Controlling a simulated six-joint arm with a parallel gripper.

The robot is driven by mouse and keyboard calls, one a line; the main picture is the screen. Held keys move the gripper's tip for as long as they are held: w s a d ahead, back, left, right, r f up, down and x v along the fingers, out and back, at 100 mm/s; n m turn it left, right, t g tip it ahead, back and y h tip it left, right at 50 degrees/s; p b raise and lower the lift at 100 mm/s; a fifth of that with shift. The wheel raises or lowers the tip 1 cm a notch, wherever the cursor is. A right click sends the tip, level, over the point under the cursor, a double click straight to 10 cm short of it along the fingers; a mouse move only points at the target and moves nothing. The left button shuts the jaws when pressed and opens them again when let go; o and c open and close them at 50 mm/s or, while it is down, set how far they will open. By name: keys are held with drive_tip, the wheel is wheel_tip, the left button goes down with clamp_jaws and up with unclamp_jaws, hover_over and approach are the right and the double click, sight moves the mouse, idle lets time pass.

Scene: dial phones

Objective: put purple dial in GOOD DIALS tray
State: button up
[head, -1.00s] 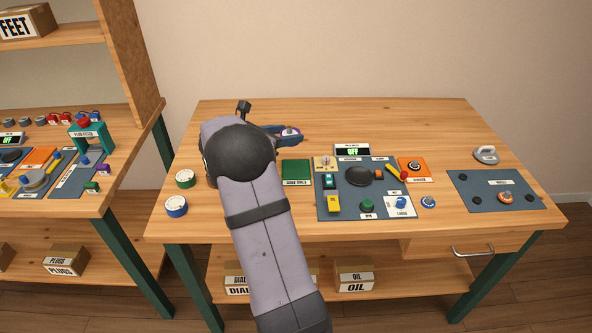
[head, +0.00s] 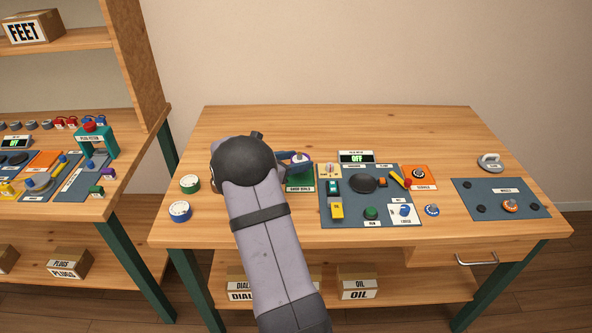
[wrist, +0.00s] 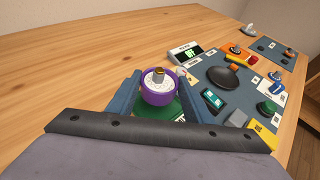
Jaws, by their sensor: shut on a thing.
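The purple dial (wrist: 159,88) has a white numbered face and a small metal post on top. My gripper (wrist: 156,92) is shut on it, one jaw on each side. In the head view the purple dial (head: 301,158) shows at the tip of my gripper (head: 298,162). The green GOOD DIALS tray (head: 300,180) lies left of the grey work mat, and my gripper covers part of it. In the wrist view green of the tray (wrist: 160,113) shows below the dial. I cannot tell whether the dial touches the tray.
A green-rimmed dial (head: 190,184) and a blue-rimmed dial (head: 180,211) sit at the table's left. The grey mat (head: 350,213) right of the tray holds a black disc, buttons and an OFF display (head: 356,157). The table's back is clear.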

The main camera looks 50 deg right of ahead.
drive_tip(key=shift+f, duration=1.8)
drive_tip(key=shift+f, duration=0.2)
drive_tip(key=o, duration=1.1)
drive_tip(key=shift+r, duration=0.15)
drive_tip(key=shift+a+r, duration=0.1)
drive_tip(key=b+v, duration=0.1)
drive_tip(key=v, duration=1.1)
